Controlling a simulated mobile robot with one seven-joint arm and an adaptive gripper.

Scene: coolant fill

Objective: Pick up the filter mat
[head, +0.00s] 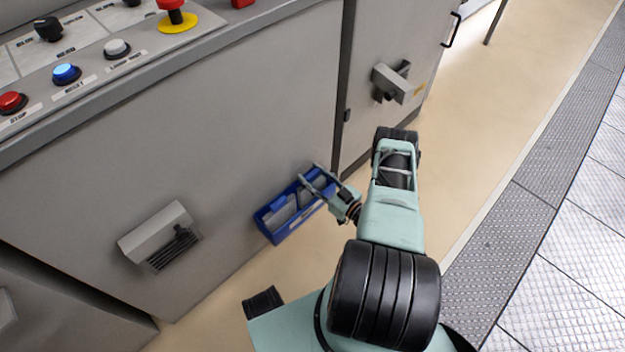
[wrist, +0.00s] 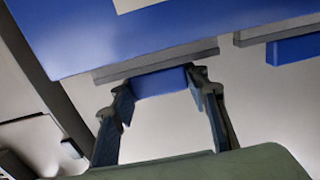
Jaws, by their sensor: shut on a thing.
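A blue piece (wrist: 160,83) sits between the two fingers of my gripper (wrist: 162,103) in the wrist view; I take it to be the filter mat, of which only a short edge shows. My gripper, also in the head view (head: 313,182), is shut on it, one finger at each side. In the head view my gripper is at the upper right end of a blue holder (head: 273,238) with grey panels inside, low against the machine's front. The holder hides most of what I grip.
The grey machine cabinet (head: 230,130) stands close behind the holder. A vented hood (head: 160,235) juts out at left and a grey latch (head: 391,82) at upper right. Control buttons (head: 66,74) are on top. Beige floor (head: 500,120) lies open to the right.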

